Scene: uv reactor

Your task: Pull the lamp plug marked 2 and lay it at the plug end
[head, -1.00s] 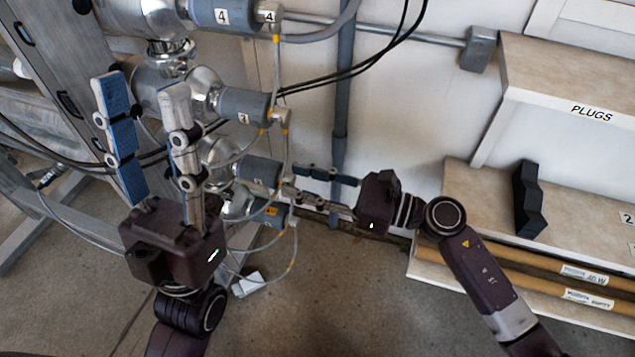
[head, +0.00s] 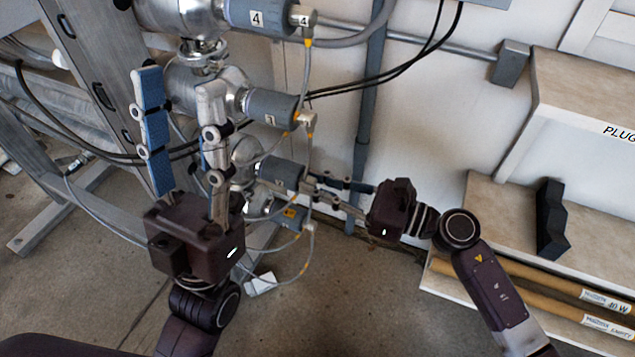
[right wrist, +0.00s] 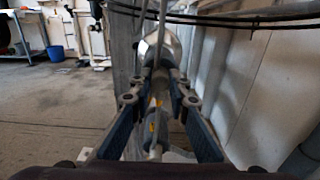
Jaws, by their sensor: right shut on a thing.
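Grey lamp ends with plugs and cables stack down the steel reactor frame. The top one reads 4. On the third lamp end down (head: 279,174), a plug sits between the fingertips of my right gripper (head: 309,187); its number is not readable, but it fits plug 2 by position. The right gripper is shut on this plug, which still appears to be at the lamp end. In the right wrist view the plug (right wrist: 158,84) is between the fingertips, its cable in front. My left gripper (head: 180,88) is open and empty, fingers pointing up, left of the lamps.
A shelf marked PLUGS (head: 575,105) stands at the right, with a black notched block (head: 551,220) on its lower board. Tubes with paper labels (head: 560,300) lie below. Loose cables hang around the lamp ends. Floor between the frame and shelf is mostly clear.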

